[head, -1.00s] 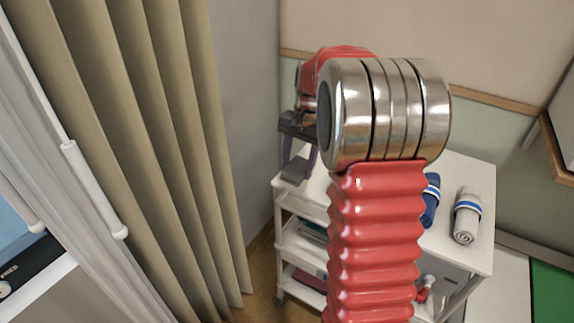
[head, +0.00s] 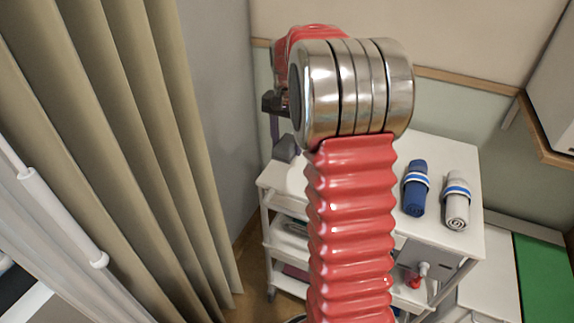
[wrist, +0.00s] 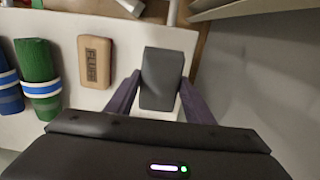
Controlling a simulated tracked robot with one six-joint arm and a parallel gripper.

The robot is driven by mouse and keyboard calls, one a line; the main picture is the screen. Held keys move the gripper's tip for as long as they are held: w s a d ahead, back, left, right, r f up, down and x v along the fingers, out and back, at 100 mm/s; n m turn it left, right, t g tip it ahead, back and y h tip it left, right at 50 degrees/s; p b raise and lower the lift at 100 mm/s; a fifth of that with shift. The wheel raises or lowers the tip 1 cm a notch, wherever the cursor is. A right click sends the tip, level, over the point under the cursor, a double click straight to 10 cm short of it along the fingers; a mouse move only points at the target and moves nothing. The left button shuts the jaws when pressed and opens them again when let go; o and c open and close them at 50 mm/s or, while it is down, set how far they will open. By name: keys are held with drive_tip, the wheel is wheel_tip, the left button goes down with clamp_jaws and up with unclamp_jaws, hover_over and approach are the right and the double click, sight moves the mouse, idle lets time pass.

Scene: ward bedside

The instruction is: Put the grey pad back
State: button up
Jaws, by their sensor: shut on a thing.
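The grey pad (wrist: 163,70) is a dark grey block between the two purple fingers of my gripper (wrist: 160,84) in the wrist view. The fingers are shut on its sides. In the head view the pad (head: 286,149) shows small at the left back part of the white trolley top (head: 445,150), below my gripper (head: 275,128). I cannot tell whether it touches the trolley top or hangs above it. My red arm and metal joint hide much of the trolley top in the head view.
A blue roll (head: 415,190) and a light grey roll (head: 456,203) lie on the trolley's right side. The wrist view shows a green roll (wrist: 38,78) and a tan lettered block (wrist: 95,62) beside the pad. A beige curtain (head: 130,130) hangs at left.

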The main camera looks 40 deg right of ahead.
sight(287, 144)
drive_tip(key=shift+f, duration=1.95)
drive_tip(key=shift+f, duration=1.85)
drive_tip(key=o, duration=0.9)
wheel_tip(287, 144, up, 12)
